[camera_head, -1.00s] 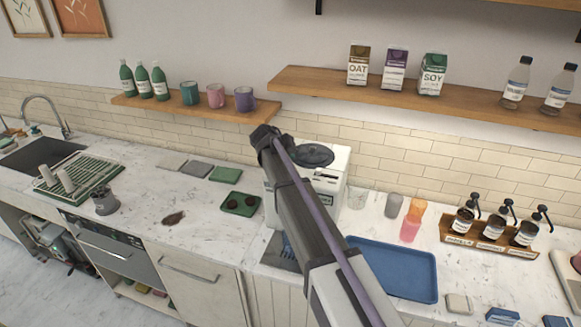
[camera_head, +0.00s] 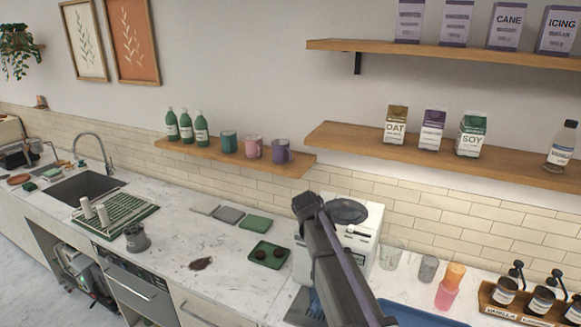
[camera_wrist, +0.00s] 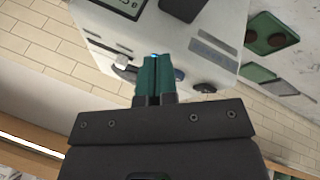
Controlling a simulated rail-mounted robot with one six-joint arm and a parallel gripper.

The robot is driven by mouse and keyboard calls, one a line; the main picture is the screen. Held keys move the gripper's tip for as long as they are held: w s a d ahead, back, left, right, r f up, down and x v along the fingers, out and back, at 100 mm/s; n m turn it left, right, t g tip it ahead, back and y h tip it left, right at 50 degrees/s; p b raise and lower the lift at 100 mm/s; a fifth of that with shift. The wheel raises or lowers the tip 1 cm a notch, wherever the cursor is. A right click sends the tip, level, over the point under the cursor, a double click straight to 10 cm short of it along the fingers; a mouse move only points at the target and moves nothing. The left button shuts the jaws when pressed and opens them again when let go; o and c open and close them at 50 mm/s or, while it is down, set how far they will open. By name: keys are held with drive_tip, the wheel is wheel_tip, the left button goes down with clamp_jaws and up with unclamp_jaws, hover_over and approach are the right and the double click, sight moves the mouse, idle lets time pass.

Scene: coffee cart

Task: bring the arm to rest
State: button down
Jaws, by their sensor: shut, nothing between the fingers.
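My arm rises from the bottom of the head view in front of the white coffee machine (camera_head: 366,236) and covers part of it. My gripper (camera_wrist: 153,58) shows in the wrist view with its two teal fingers together and nothing between them. Beyond the fingertips there is the white face of the machine, with a display and dark knobs. I cannot tell how far the fingertips are from it. In the head view the fingers are hidden.
A green tray (camera_head: 284,261) with two dark round things lies left of the machine. A blue tray (camera_head: 440,320) lies right of my arm. Cups and a syrup rack (camera_head: 490,297) stand further right. Wooden shelves (camera_head: 400,151) hang above. A dark stain (camera_head: 201,264) marks the counter.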

drive_tip(key=s+f+g+y+b, duration=0.1)
drive_tip(key=s+f+b, duration=0.4)
drive_tip(key=s, duration=0.4)
drive_tip(key=s+d+f+g+y+b, duration=0.1)
drive_tip(key=s+f+y+b, duration=0.1)
drive_tip(key=s+f+b, duration=0.3)
drive_tip(key=s+f+g+y+b, duration=0.1)
drive_tip(key=s+f+b, duration=0.4)
drive_tip(key=s+f, duration=0.4)
drive_tip(key=s, duration=0.6)
drive_tip(key=shift+d+f+y, duration=0.15)
drive_tip(key=shift+f+y, duration=0.15)
drive_tip(key=shift+w, duration=0.1)
